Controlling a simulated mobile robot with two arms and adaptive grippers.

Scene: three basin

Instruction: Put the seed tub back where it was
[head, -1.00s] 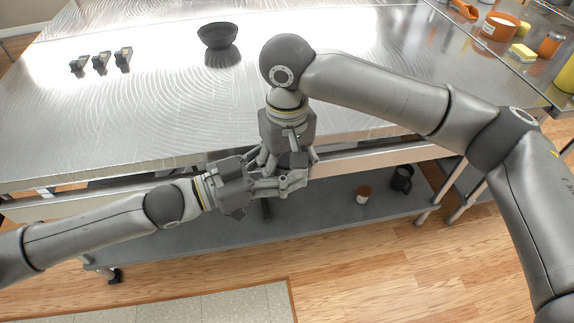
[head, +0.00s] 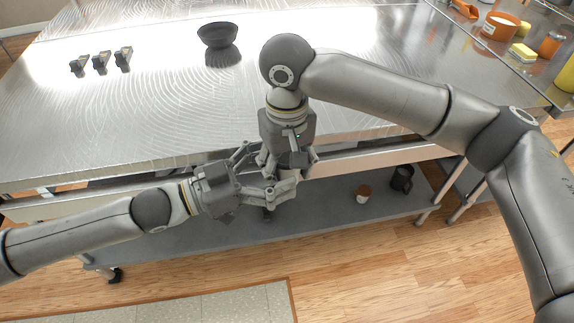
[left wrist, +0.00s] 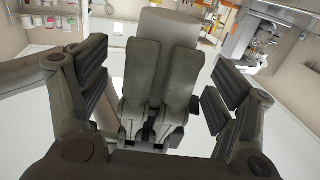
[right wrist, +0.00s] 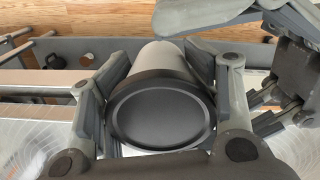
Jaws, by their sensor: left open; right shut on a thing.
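The seed tub, as I take it, is a pale grey cylinder with a dark round lid (right wrist: 162,114) in the right wrist view. My right gripper (head: 287,166) is shut on its sides, pointing down at the table's front edge. In the left wrist view the tub's pale body (left wrist: 165,26) shows behind the right gripper's dark fingers. In the head view the tub is mostly hidden by the grippers. My left gripper (head: 268,172) is open, its fingers spread on either side of the right gripper. I cannot tell whether they touch it.
The metal table (head: 150,120) is largely clear. A dark bowl (head: 218,35) and three small dark items (head: 101,62) stand at the back. A brown-topped jar (head: 363,193) and a dark mug (head: 402,178) stand on the lower shelf (head: 330,215). An orange pot (head: 500,27) stands far right.

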